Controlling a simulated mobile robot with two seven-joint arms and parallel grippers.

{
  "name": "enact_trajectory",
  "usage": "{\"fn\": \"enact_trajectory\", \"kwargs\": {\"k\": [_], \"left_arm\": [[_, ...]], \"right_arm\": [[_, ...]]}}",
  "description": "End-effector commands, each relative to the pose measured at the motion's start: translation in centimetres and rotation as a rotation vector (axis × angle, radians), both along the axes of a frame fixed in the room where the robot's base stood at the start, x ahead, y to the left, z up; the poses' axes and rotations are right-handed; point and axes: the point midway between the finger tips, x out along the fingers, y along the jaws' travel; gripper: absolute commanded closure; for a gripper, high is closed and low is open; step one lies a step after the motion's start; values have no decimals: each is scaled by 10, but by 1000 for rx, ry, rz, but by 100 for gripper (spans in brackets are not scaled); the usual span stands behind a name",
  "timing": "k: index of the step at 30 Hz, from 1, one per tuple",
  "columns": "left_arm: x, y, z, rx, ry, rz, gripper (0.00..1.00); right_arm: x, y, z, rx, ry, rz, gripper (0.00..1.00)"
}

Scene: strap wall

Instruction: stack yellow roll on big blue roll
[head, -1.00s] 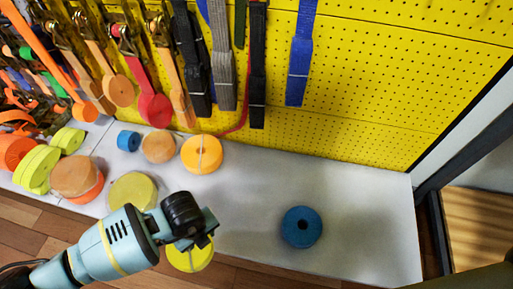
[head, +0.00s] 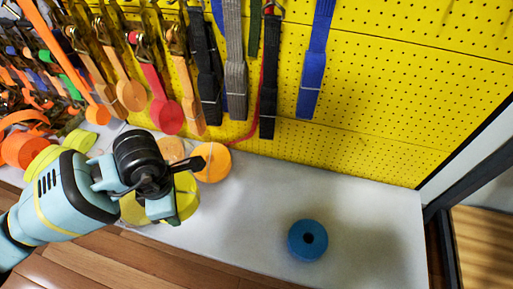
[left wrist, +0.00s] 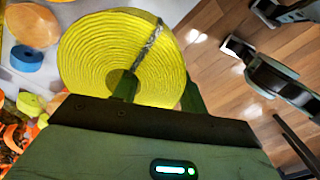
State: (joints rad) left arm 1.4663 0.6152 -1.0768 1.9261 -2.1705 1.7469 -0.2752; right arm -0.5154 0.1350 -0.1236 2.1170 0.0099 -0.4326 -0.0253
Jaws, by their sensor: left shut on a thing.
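The big blue roll (head: 297,245) lies flat on the white shelf, right of centre in the head view, with its dark centre hole up. Nothing is on it. The yellow roll (head: 187,193) is in my left gripper (head: 168,200), well to the left of the blue roll and partly hidden by the gripper. In the left wrist view the yellow roll (left wrist: 100,50) fills the space ahead of the gripper (left wrist: 158,92), its wound face and a grey strap showing. The fingers are shut on it at its core and rim.
An orange roll (head: 213,163) lies close behind the held roll. Straps hang on the yellow pegboard (head: 390,100). The white shelf (head: 375,225) is clear around the blue roll.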

Motion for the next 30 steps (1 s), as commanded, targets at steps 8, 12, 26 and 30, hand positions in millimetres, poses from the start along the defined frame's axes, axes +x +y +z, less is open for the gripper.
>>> {"fn": "enact_trajectory", "kwargs": {"k": [8, 12, 26, 30], "left_arm": [[1, 16, 47, 0, -6, -547, 91], [-2, 24, 70, 2, -5, -829, 91], [-14, 48, 129, 3, -4, -1636, 91], [-16, 51, 136, 2, -2, -1740, 91]], "right_arm": [[2, 0, 0, 0, -4, -1, 64], [6, 0, 0, 1, -11, 0, 64], [8, 0, 0, 0, -16, 0, 64], [7, 0, 0, 0, -13, 0, 64]]}}
